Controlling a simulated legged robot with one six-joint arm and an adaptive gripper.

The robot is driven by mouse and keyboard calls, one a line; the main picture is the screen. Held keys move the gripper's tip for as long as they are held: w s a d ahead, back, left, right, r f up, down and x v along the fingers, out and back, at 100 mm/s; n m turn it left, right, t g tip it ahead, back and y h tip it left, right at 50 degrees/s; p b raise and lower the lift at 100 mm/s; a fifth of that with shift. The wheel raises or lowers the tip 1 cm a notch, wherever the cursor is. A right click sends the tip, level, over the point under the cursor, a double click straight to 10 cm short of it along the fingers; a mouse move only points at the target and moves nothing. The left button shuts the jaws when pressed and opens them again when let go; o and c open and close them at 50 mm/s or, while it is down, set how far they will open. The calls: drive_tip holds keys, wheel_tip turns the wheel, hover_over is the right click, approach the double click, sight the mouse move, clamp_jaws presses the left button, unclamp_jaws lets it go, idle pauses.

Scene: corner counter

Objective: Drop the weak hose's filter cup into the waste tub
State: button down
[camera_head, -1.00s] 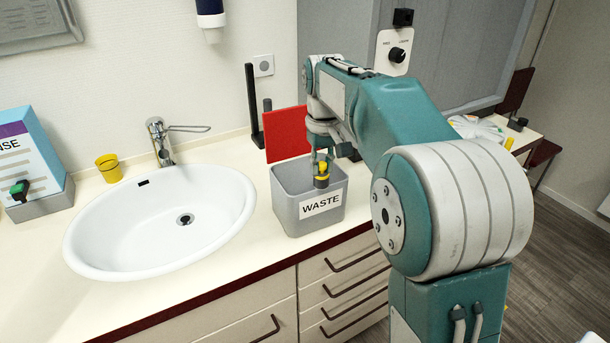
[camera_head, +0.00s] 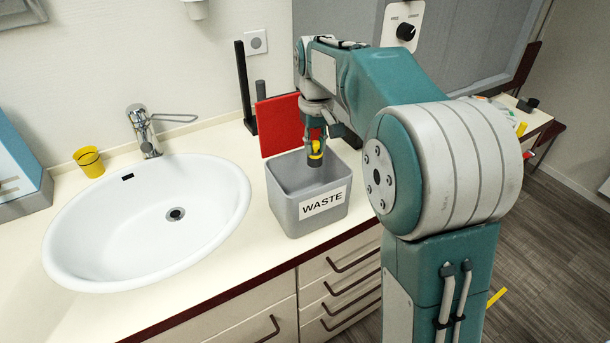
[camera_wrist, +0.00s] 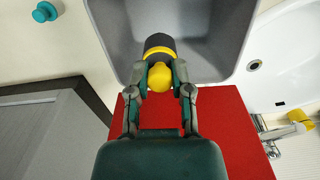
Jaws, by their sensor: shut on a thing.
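My gripper (camera_head: 316,140) is shut on a small filter cup (camera_head: 316,157) with a yellow upper part and a dark grey lower part. In the wrist view the cup (camera_wrist: 159,46) sits between the two fingers of my gripper (camera_wrist: 160,72). The grey waste tub (camera_head: 307,212), labelled WASTE, stands on the counter right of the sink. The cup is held at the tub's opening, near its back side. The tub's inner wall (camera_wrist: 112,30) surrounds the cup's far end in the wrist view. Most of the tub floor is hidden in the head view.
A red panel (camera_head: 279,124) stands upright just behind the tub. A dark post (camera_head: 246,88) rises beside it. The white sink (camera_head: 110,235) with its tap (camera_head: 143,130) is to the left, and a yellow cup (camera_head: 90,162) stands behind it. A teal knob-like object (camera_wrist: 45,12) shows in the wrist view.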

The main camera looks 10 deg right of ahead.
drive_tip(key=shift+d+f, duration=0.1)
drive_tip(key=shift+f, duration=0.85)
drive_tip(key=shift+c, duration=2.2)
unclamp_jaws()
wheel_tip(320, 180, up, 11)
drive_tip(key=shift+w+f, duration=0.1)
drive_tip(key=shift+r, duration=0.55)
